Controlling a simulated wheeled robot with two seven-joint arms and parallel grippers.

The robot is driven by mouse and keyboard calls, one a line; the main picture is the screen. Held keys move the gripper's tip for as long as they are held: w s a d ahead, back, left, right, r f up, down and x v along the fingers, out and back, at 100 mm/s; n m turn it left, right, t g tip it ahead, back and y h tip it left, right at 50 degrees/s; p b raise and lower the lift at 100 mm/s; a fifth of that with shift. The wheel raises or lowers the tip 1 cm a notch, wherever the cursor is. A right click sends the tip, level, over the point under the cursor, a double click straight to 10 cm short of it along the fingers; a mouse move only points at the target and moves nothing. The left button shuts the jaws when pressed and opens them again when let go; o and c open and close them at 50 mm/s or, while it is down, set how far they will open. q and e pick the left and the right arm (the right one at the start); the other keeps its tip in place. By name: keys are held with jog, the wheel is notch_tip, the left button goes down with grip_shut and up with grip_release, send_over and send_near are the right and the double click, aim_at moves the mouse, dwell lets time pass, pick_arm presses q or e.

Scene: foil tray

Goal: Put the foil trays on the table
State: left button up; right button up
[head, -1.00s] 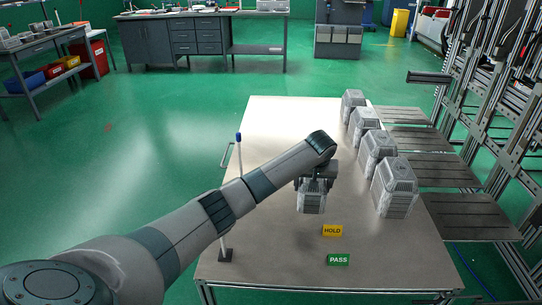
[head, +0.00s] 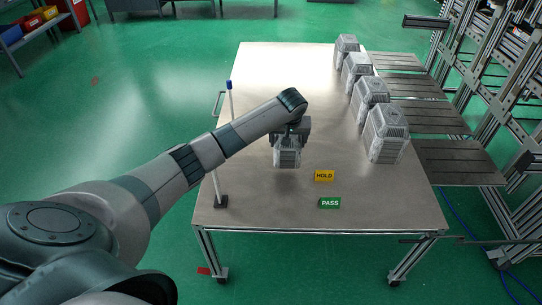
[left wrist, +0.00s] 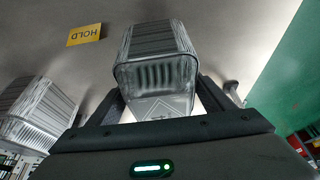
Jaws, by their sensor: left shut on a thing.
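My left gripper (head: 289,136) is shut on a silver, ribbed stack of foil trays (head: 287,154) over the middle of the table (head: 265,195). In the left wrist view the held foil trays (left wrist: 157,72) sit between the two fingers, with the rim facing the camera. I cannot tell whether their underside touches the tabletop. Several other foil tray stacks stand in a row along the table's right side, from a near one (head: 386,135) to a far one (head: 345,48). My right gripper is not in view.
A blue-topped post (head: 225,150) stands at the table's left edge. Dark shelves (head: 425,116) adjoin the right side.

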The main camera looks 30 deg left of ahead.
pick_arm(q)
jog(key=s+a+f, duration=0.3)
jog(key=s, duration=0.2)
jog(key=shift+a+f+p, duration=0.2)
jog(key=shift+f+p, duration=0.05)
jog(key=shift+p, duration=0.05)
jog(key=shift+f, duration=2.05)
jog(key=shift+f, duration=0.1)
jog(key=o, duration=1.2)
jog(key=v, duration=1.2)
jog(key=shift+p, duration=0.4)
